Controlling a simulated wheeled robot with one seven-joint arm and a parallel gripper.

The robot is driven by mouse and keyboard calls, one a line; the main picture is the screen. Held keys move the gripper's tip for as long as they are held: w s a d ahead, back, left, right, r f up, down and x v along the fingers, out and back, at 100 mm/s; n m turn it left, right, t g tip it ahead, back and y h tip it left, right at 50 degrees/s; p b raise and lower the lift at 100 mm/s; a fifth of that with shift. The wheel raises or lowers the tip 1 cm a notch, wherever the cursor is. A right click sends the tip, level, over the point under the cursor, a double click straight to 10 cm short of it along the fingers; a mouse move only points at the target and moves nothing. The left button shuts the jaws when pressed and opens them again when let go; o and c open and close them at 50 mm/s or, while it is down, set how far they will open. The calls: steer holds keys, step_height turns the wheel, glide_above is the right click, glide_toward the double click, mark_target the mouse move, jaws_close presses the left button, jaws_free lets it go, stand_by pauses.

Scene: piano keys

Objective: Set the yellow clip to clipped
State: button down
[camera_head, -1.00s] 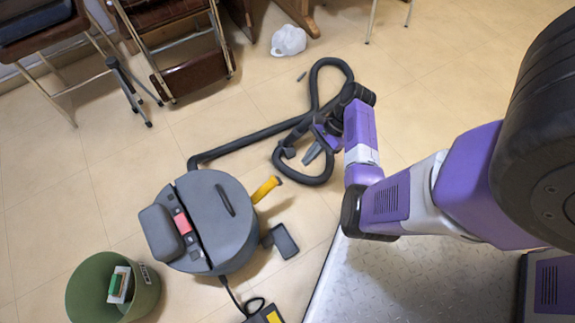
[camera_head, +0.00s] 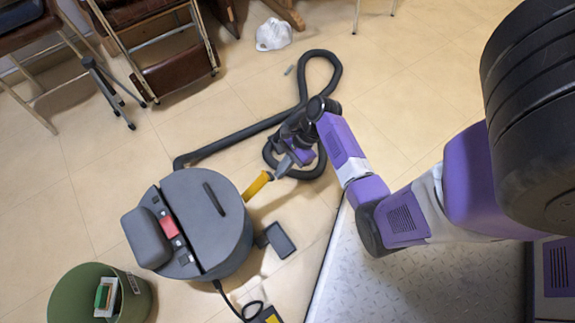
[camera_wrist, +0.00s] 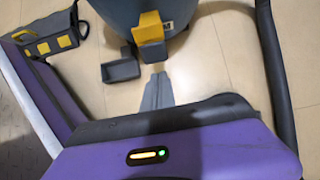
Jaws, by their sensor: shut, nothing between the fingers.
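The yellow clip (camera_head: 257,185) sticks outward from the right side of the grey vacuum canister (camera_head: 190,210). In the wrist view the clip (camera_wrist: 149,30) stands out from the canister wall at the top centre, angled away from it. My gripper (camera_head: 283,168) is shut and empty, just beyond the clip's outer end in the head view. In the wrist view my gripper (camera_wrist: 158,78) points up the picture toward the clip, with floor showing between them. I cannot tell the exact gap in depth.
A dark open latch or tray (camera_wrist: 121,71) juts out low beside the clip. The black hose (camera_head: 240,137) loops on the floor around my gripper. A green bin (camera_head: 72,300) stands front left. A black and yellow box (camera_wrist: 45,35) lies left in the wrist view.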

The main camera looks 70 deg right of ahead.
steer(key=shift+w+a+r, duration=0.25)
steer(key=shift+a+r, duration=0.05)
steer(key=shift+r, duration=0.3)
